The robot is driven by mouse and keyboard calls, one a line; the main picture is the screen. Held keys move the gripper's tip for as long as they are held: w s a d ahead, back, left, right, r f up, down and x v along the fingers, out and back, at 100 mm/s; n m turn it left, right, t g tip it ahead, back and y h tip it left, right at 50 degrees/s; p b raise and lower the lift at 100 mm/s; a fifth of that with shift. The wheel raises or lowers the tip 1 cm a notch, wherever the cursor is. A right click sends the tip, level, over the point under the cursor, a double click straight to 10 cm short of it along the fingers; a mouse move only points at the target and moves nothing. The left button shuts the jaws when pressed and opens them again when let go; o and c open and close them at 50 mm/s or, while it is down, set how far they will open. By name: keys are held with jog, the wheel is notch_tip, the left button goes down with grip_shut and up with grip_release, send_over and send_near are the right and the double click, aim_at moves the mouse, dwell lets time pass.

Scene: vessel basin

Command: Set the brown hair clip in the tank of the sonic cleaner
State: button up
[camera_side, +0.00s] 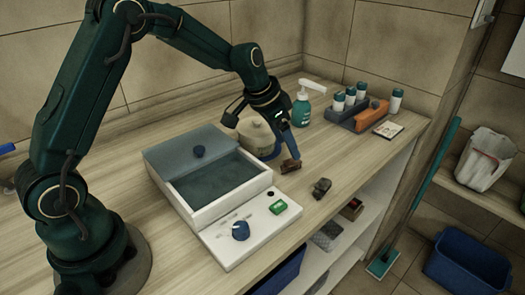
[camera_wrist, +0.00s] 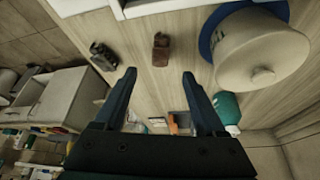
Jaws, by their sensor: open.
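The brown hair clip (camera_side: 290,166) lies on the wooden counter, right of the sonic cleaner (camera_side: 240,237). It also shows in the wrist view (camera_wrist: 160,50), just beyond the gap between my fingertips. My gripper (camera_side: 287,145) is open and empty, close above the clip in the side view; its two fingers show apart in the wrist view (camera_wrist: 159,74). The cleaner's tank (camera_side: 215,185) is uncovered, with dark grey-blue contents. A grey panel with a dark knob (camera_side: 198,152) is at its back; whether it is a raised lid is hard to tell.
A dark grey clip-like object (camera_side: 321,187) lies nearer the counter's front edge. A cream lidded pot (camera_side: 253,130) on a blue base stands close behind my gripper. A teal pump bottle (camera_side: 301,110) and a rack (camera_side: 357,113) with bottles stand farther back. Bare counter surrounds the clip.

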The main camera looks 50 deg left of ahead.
aim_at(290, 161)
jog(key=shift+f, duration=0.95)
jog(key=shift+x, duration=2.1)
grip_shut()
